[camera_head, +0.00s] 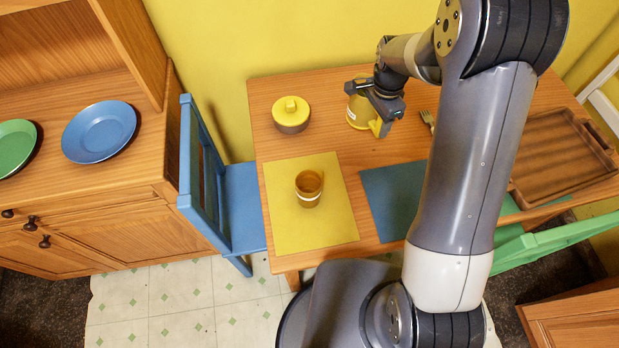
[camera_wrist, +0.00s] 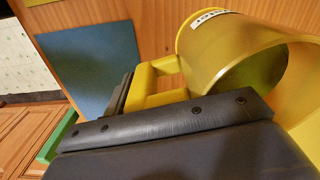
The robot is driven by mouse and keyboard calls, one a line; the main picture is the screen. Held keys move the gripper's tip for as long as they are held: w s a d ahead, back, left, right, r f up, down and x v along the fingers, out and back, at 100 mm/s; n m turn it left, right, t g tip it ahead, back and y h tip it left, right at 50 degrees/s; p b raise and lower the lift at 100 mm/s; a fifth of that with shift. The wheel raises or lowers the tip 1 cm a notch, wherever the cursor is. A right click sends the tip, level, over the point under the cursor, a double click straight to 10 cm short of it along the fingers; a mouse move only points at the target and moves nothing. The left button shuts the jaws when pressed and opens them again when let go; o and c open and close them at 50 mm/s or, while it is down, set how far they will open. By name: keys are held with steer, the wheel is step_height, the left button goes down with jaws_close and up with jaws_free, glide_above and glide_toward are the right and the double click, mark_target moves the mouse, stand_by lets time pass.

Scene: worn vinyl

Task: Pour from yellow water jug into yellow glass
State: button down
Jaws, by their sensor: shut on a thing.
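The yellow water jug (camera_head: 359,113) is at the back of the wooden table, and my gripper (camera_head: 384,112) is shut on its handle from the right. It looks about upright; I cannot tell whether its base touches the table. In the wrist view the jug (camera_wrist: 208,48) fills the upper right with its yellow handle (camera_wrist: 155,88) between my fingers (camera_wrist: 135,105); part of the handle is hidden behind the near finger. The yellow glass (camera_head: 309,190), amber and see-through with a pale band, stands upright on the yellow placemat (camera_head: 335,222), in front and left of the jug.
A yellow-lidded pot (camera_head: 291,114) stands left of the jug. A blue placemat (camera_head: 388,205) lies right of the yellow one, partly behind my arm. A fork (camera_head: 428,121) and a wooden tray (camera_head: 560,160) are to the right. A blue chair (camera_head: 240,205) stands at the table's left edge.

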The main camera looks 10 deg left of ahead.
stand_by(0.5)
steer(key=s+r+n+h+p, duration=0.2)
steer(key=s+r+n, duration=0.1)
steer(key=s, duration=0.6)
steer(key=s+a+r+n+h+p, duration=0.1)
steer(key=s+r+n+h+p, duration=0.2)
steer(key=s+n, duration=0.3)
steer(key=s+r, duration=0.1)
steer(key=s, duration=0.3)
steer(key=shift+s+a+g+p, duration=0.15)
steer(key=shift+s+g+p, duration=0.1)
steer(key=shift+g+p, duration=0.1)
